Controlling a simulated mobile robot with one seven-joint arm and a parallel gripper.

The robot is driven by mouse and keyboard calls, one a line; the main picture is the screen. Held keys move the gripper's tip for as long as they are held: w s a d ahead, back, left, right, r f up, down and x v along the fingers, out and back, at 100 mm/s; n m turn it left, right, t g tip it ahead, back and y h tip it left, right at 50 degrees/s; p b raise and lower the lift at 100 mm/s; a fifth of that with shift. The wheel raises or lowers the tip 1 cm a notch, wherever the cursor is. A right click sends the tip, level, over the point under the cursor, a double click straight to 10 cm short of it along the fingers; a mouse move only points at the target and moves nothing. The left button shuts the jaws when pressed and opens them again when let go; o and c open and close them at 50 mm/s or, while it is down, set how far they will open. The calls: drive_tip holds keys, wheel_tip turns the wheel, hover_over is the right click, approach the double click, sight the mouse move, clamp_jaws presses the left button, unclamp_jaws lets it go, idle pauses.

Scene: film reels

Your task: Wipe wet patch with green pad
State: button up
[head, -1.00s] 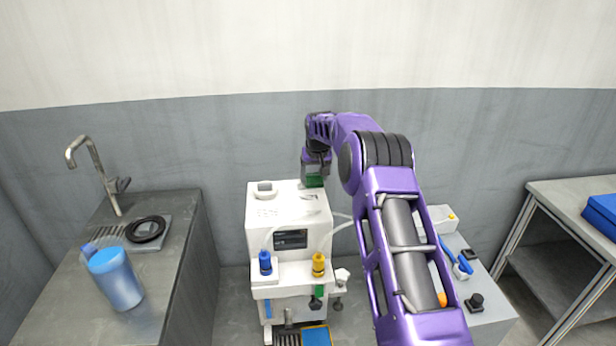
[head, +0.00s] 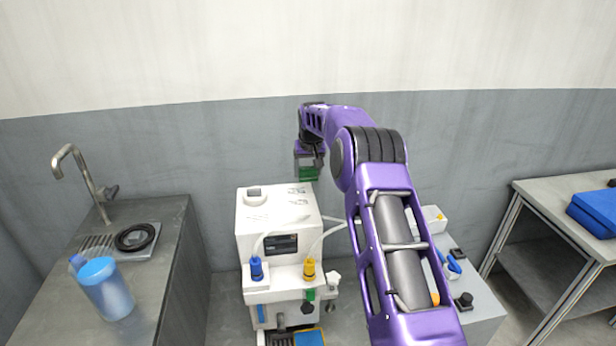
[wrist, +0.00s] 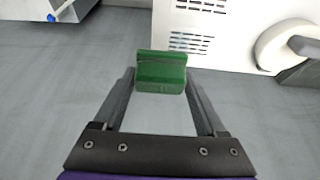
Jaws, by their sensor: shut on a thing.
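My gripper (head: 308,170) is shut on the green pad (head: 308,174), near the back right corner of the white machine's top in the head view. The wrist view shows the green pad (wrist: 161,72) held between both fingertips, with grey floor behind it. The pad appears raised, clear of the machine. On the white machine (head: 262,212), faint greyish marks (head: 298,202) show on the right part of the top; I cannot tell for sure whether these are the wet patch.
A sink counter (head: 172,250) with a blue jug (head: 106,288) stands at left. Blue (head: 256,268) and yellow (head: 309,268) bottles with tubes sit on the machine's front ledge. A grey cabinet (head: 485,318) with small items is at right, and a table with a blue case (head: 597,210) is beyond.

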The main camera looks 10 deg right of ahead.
drive_tip(key=shift+r, duration=0.9)
drive_tip(key=shift+r, duration=1.5)
